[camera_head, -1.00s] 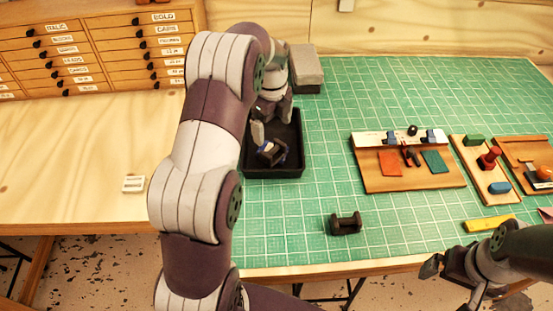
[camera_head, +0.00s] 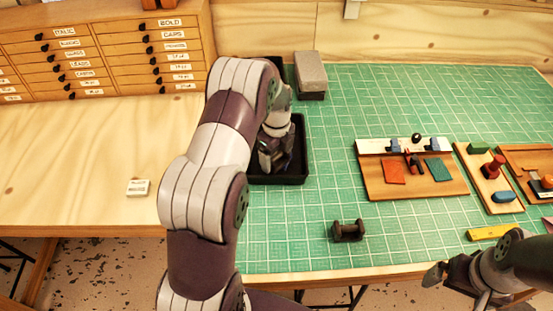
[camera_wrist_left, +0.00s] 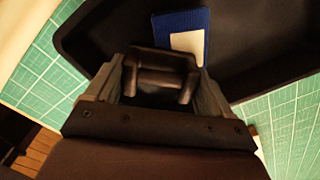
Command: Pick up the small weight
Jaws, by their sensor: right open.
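A dark, spool-shaped piece (camera_wrist_left: 160,72) with two raised ends lies between the fingers of my left gripper (camera_wrist_left: 162,88) in the left wrist view. It looks like the small weight. The fingers flank it closely; whether they press on it I cannot tell. In the head view my left gripper (camera_head: 270,163) reaches down into the black tray (camera_head: 296,179), and my arm and hand hide most of the piece. A blue item with a white label (camera_wrist_left: 182,38) lies beside the piece. My right gripper (camera_head: 438,276) is open and empty at the lower right, near the table's front edge.
A similar dark piece (camera_head: 348,231) stands on the green mat (camera_head: 300,235). A grey block (camera_head: 311,75) is behind the tray. Wooden boards with small tools (camera_head: 410,180) lie to the right, with a yellow bar (camera_head: 490,233). The mat between tray and boards is clear.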

